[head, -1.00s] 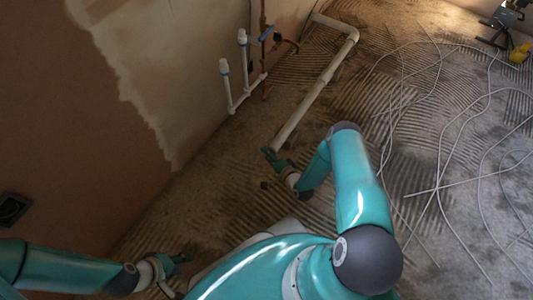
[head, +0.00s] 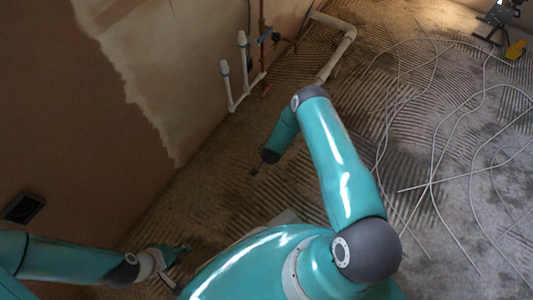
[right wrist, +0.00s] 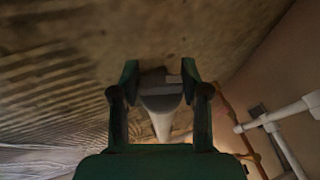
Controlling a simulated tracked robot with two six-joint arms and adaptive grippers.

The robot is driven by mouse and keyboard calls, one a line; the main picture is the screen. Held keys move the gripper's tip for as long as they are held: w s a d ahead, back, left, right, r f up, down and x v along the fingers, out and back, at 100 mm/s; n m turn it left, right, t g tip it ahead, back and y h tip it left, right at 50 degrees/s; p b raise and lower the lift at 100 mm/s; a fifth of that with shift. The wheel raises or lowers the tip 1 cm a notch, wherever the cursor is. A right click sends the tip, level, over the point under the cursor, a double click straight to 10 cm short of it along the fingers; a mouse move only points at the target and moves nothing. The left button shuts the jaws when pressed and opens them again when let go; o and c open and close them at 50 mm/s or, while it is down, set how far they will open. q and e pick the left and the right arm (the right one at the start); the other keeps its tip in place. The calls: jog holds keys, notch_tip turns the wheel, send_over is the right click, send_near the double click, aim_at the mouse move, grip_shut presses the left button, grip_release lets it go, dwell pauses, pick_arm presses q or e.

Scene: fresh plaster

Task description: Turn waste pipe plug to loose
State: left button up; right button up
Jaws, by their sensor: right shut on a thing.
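My right gripper (right wrist: 160,76) is shut on the plug, with one dark green finger on each side. In the head view, the waste pipe (head: 336,62) runs along the floor, and my right arm hides its near end, the plug and the right gripper. My left gripper (head: 176,265) is low at the left, away from the pipe, with its fingers apart and nothing seen between them.
White upright pipes (head: 243,60) and a copper pipe (head: 262,20) stand by the partly plastered wall (head: 150,80). Thin pale cables (head: 440,130) lie loose over the ridged floor at the right. A dark stand with a yellow part (head: 515,48) is at the far right.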

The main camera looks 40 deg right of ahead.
jog(key=shift+w+d+f+g+h+b, duration=0.15)
jog(key=shift+d+g+h+b, duration=0.35)
jog(key=shift+g+b, duration=0.45)
jog(key=g+b, duration=0.2)
jog(key=n+g+h+b, duration=0.1)
jog(key=b, duration=0.2)
jog(key=shift+a+f+g+h, duration=0.1)
jog(key=shift+f+g+h, duration=0.05)
jog(key=shift+g+h, duration=0.2)
jog(key=shift+g+b, duration=0.5)
jog(key=shift+g, duration=0.1)
jog(key=shift+r+n+g+h+b, duration=0.25)
jog(key=shift+n+g+h+b, duration=0.15)
jog(key=shift+g+h, duration=0.25)
jog(key=shift+r, duration=0.1)
jog(key=o, duration=1)
jog(key=shift+o, duration=0.7)
jog(key=shift+a, duration=0.1)
